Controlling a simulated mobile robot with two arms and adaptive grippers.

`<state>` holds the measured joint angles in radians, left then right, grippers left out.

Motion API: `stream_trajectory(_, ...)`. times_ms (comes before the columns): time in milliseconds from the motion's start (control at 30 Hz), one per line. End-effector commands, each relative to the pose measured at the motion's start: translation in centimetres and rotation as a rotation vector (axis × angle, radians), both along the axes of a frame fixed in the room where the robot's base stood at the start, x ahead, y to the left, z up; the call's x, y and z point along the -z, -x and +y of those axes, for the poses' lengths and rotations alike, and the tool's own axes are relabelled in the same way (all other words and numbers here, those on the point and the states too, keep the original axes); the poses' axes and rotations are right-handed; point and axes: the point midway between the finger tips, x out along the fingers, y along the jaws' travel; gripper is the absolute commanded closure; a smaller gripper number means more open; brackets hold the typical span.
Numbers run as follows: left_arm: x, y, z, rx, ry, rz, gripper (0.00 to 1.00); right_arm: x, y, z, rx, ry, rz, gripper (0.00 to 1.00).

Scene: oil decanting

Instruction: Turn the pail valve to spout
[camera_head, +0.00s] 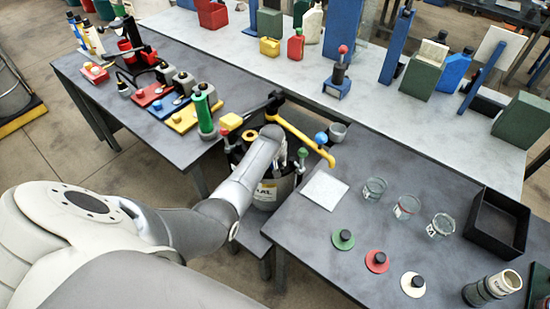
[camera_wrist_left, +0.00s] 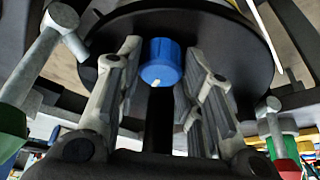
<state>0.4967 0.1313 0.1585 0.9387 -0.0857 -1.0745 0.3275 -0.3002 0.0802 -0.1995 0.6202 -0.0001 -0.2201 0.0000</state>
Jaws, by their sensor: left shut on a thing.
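The pail (camera_head: 268,195) stands in the gap between the benches, largely hidden behind my left arm. A yellow pipe (camera_head: 300,132) runs across its top and bends down at the right. In the left wrist view a blue valve knob (camera_wrist_left: 160,72) with a small white mark sits over a round black surface (camera_wrist_left: 235,45). My left gripper (camera_wrist_left: 162,52) has its fingers on either side of this knob and is shut on it. Which way the white mark points relative to the spout I cannot tell. My right gripper is not in view.
A white pad (camera_head: 325,190), several glass jars (camera_head: 407,207), coloured lids (camera_head: 377,261) and a black tray (camera_head: 510,225) are on the right bench. A green cylinder (camera_head: 204,115) stands on the left bench near the pail. Canisters line the back bench.

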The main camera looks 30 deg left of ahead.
Motion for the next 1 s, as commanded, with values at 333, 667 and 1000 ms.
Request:
stream_trajectory(333, 0.05, 0.07, 0.25, 0.317, 0.0, 0.0, 0.89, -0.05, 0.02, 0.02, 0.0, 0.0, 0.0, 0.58)
stream_trajectory(667, 0.08, 0.04, 0.28, 0.542, -0.001, 0.0, 0.89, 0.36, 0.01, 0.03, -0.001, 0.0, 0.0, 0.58)
stream_trajectory(1000, 0.08, 0.07, 0.25, 0.641, 0.0, 0.002, 0.89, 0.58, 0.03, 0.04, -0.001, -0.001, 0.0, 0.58)
